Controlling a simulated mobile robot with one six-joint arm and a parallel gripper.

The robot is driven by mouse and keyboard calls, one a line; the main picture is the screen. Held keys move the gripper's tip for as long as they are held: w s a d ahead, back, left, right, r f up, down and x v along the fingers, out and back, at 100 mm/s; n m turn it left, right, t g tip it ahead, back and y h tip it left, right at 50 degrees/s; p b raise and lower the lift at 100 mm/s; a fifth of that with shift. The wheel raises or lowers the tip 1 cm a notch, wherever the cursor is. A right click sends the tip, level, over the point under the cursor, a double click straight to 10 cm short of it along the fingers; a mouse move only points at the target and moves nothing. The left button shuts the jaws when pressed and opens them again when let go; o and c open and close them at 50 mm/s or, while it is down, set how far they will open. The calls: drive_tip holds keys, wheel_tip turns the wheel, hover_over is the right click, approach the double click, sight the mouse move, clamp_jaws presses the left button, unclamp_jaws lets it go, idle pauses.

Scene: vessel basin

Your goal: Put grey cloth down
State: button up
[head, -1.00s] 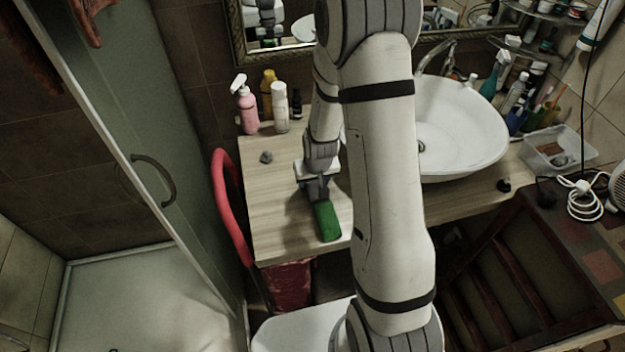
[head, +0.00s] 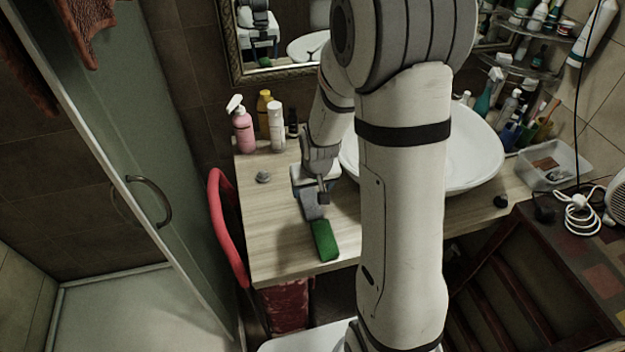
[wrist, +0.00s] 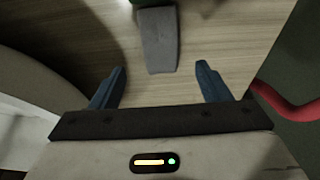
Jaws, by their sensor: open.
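The grey cloth (wrist: 160,42) lies on the wooden counter (wrist: 215,40) in the wrist view, a flat oblong strip. In the head view the grey cloth (head: 312,207) shows just below my gripper (head: 318,192), partly hidden by it. A green block, like a sponge (head: 324,241), lies at the cloth's far end from my gripper; whether they touch is unclear. My gripper (wrist: 162,78) is open in the wrist view, with a blue finger on each side and nothing between them.
A white basin (head: 475,150) stands right of my arm. Bottles, including a pink one (head: 243,130), and a small grey object (head: 263,177) are at the counter's back left. A red curved rail (head: 226,225) edges its left side. Bare counter lies between.

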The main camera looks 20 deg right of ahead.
drive_tip(key=s+r, duration=1.9)
drive_tip(key=shift+s+a+r, duration=0.2)
drive_tip(key=shift+a+r, duration=0.05)
drive_tip(key=shift+r, duration=0.05)
drive_tip(key=shift+o, duration=0.5)
